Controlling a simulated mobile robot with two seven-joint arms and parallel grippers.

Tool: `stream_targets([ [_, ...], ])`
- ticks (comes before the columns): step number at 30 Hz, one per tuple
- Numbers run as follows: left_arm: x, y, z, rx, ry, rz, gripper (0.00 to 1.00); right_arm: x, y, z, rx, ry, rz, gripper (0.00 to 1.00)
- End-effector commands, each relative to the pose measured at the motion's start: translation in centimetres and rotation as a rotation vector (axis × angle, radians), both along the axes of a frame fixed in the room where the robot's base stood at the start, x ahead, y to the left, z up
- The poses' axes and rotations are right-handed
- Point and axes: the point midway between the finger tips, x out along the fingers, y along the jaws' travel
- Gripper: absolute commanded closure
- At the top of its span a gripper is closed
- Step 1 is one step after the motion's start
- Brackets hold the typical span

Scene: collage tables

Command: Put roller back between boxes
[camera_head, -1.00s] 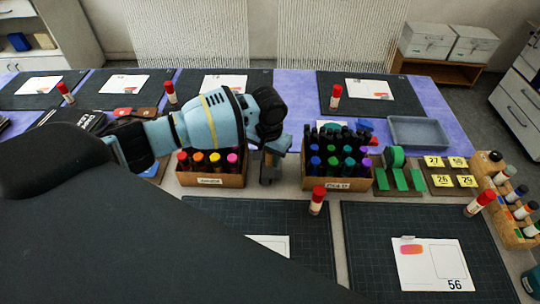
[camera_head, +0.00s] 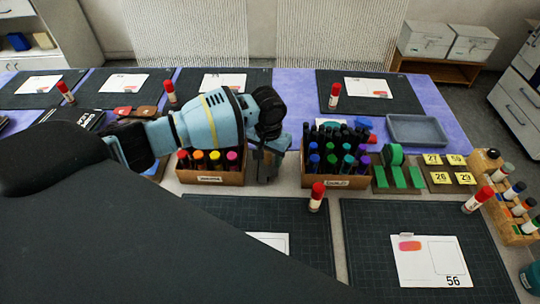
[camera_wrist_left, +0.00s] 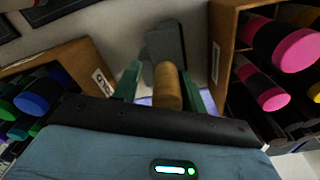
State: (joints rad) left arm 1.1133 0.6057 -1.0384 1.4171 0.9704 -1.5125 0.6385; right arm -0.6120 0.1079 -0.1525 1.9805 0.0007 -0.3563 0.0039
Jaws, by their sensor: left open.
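The roller shows in the left wrist view as a brown cylindrical handle (camera_wrist_left: 168,86) with a dark grey part (camera_wrist_left: 166,45) beyond it. It is in the gap between the two boxes. My left gripper (camera_wrist_left: 163,88) is open, with its green fingers on either side of the handle; I cannot tell whether they touch it. In the head view my left gripper (camera_head: 267,168) is down in that gap and hides most of the roller. The left box (camera_head: 212,177) holds warm-coloured markers. The right box (camera_head: 336,182) holds blue, green and purple ones. My right gripper is out of view.
Dark cutting mats (camera_head: 425,214) lie in front, with a red-capped glue stick (camera_head: 317,198) near the right box. Green blocks (camera_head: 399,178), yellow number cards (camera_head: 441,178) and a wooden bottle rack (camera_head: 510,220) stand right. A grey tray (camera_head: 416,131) sits behind.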

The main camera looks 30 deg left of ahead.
Motion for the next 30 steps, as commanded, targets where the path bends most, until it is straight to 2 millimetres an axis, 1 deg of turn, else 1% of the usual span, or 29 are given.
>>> stream_targets([
  [1,-0.3,0.4,-0.6,0.009,0.012,0.003,0.52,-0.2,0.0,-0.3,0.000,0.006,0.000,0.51],
  [3,-0.3,0.3,0.3,0.008,0.011,0.001,0.52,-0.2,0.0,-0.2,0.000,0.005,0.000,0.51],
  [5,-0.3,0.2,1.6,0.005,0.008,0.002,0.52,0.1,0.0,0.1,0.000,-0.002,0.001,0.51],
  [12,-0.3,0.1,7.2,0.002,-0.002,0.001,0.52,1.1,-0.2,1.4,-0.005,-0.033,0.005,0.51],
  [18,-0.4,0.0,10.7,0.001,-0.001,0.001,0.52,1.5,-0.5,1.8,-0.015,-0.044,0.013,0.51],
  [21,-0.5,0.0,11.8,0.001,0.000,0.001,0.52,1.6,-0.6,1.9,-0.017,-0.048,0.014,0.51],
  [24,-0.6,0.0,12.5,0.001,0.003,0.001,0.52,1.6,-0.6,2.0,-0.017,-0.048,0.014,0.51],
  [30,-0.6,0.0,12.8,0.000,0.004,0.001,0.52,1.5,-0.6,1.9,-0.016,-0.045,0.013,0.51],
])
